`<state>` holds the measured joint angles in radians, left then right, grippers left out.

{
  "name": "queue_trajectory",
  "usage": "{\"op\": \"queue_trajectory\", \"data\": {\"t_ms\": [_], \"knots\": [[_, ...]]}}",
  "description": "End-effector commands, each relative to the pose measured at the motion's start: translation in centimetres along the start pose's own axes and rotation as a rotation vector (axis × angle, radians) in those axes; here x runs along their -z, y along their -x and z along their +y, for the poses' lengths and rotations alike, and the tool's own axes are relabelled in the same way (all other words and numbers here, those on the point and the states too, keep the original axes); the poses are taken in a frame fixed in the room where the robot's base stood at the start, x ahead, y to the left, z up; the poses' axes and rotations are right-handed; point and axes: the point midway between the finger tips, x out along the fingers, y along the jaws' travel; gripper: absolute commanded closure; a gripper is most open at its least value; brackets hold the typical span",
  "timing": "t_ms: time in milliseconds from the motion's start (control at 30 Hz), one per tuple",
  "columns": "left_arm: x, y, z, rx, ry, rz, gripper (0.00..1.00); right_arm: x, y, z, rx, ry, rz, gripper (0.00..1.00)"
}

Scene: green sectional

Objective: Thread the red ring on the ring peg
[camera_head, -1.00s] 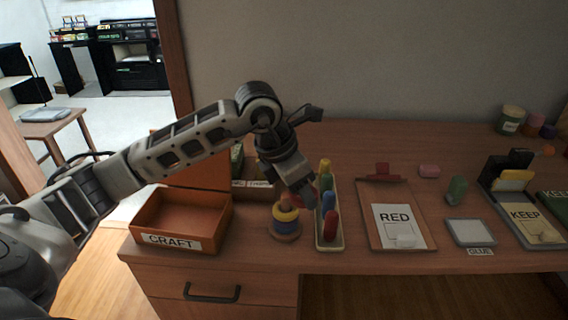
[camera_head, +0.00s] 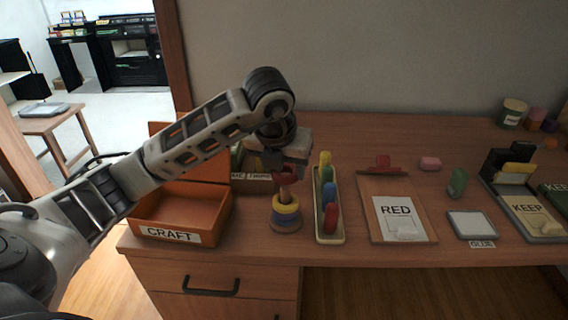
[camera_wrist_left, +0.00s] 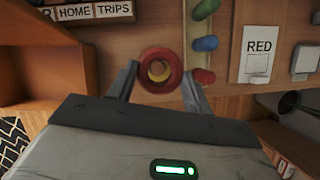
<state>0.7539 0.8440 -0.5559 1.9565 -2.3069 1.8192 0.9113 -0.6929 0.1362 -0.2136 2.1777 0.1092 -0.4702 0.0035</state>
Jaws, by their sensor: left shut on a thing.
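The red ring (camera_head: 288,174) is held by my left gripper (camera_head: 282,164), which is shut on it above the ring peg (camera_head: 285,191). In the left wrist view the red ring (camera_wrist_left: 144,72) sits between the two fingers (camera_wrist_left: 160,78). A yellow ring shows through its hole. The peg stands upright with a yellow ring (camera_head: 286,208) and a blue ring (camera_head: 286,219) stacked low on it, over a wooden base. I cannot tell whether the peg's tip is inside the red ring. My right gripper is not in view.
An orange CRAFT box (camera_head: 168,235) stands left of the peg. A tray (camera_head: 330,238) of coloured pegs stands close on its right. A clipboard marked RED (camera_head: 400,228) lies further right. The desk's front edge is just before the peg.

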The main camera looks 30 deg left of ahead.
Motion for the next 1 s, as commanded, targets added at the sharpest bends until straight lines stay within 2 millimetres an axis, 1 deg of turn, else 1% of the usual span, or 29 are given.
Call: {"op": "queue_trajectory", "data": {"t_ms": [100,400,667,1000], "knots": [[0.3,-0.8,0.0,0.000,0.000,0.001,0.71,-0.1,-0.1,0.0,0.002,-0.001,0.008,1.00],[0.9,-2.1,0.0,0.000,0.000,0.000,0.71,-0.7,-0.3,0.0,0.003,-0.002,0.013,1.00],[1.4,-3.4,0.0,0.001,-0.001,0.001,0.71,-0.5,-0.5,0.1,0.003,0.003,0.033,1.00],[2.0,-4.8,0.0,0.001,-0.001,0.000,0.71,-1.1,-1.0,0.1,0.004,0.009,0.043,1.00]]}}
